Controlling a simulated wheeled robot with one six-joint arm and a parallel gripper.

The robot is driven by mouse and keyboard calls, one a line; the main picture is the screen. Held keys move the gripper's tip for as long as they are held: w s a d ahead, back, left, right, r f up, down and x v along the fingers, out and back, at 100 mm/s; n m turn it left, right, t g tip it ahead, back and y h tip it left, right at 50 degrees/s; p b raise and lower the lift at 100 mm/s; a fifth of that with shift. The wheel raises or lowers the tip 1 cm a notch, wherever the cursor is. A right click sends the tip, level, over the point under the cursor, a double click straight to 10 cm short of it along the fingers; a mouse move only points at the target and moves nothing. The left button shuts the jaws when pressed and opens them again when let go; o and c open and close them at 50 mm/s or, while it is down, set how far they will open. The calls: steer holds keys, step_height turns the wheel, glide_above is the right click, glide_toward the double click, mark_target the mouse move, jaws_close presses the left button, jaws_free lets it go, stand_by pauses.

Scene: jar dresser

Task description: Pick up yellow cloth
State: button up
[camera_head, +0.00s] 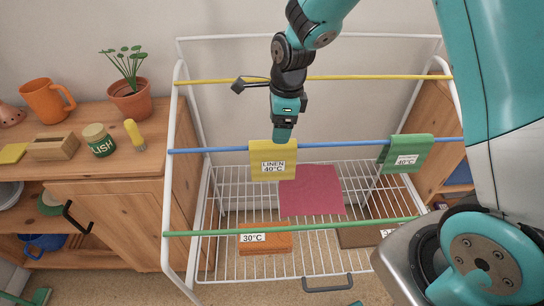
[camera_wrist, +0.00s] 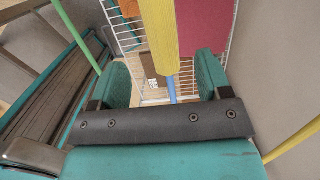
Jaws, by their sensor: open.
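The yellow cloth (camera_head: 272,163) hangs folded over the blue bar (camera_head: 335,145) of the white drying rack, with a label reading "LINEN 40°C". My gripper (camera_head: 283,134) is directly above the cloth, pointing down, at its top edge in the head view. In the wrist view the yellow cloth (camera_wrist: 163,35) reaches up from between the two teal fingers (camera_wrist: 163,80), which are apart with a gap around it. The blue bar also shows there just below the cloth. Whether the fingers touch the cloth cannot be told.
A green cloth (camera_head: 407,152) hangs on the same bar at right. Yellow (camera_head: 360,77) and green (camera_head: 340,226) bars run behind and in front. A wooden dresser (camera_head: 110,190) stands left.

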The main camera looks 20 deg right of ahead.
mark_target(273, 158)
steer(key=shift+w+a+f+p, duration=0.1)
steer(key=shift+w+a+f, duration=0.1)
steer(key=shift+f, duration=0.95)
steer(key=shift+w+a+f+p, duration=0.15)
steer(key=shift+a+f, duration=0.1)
steer(key=shift+f, duration=0.9)
steer(key=shift+w+a+f+p, duration=0.1)
steer(key=shift+a+f, duration=0.1)
steer(key=shift+f, duration=0.95)
steer(key=c, duration=1)
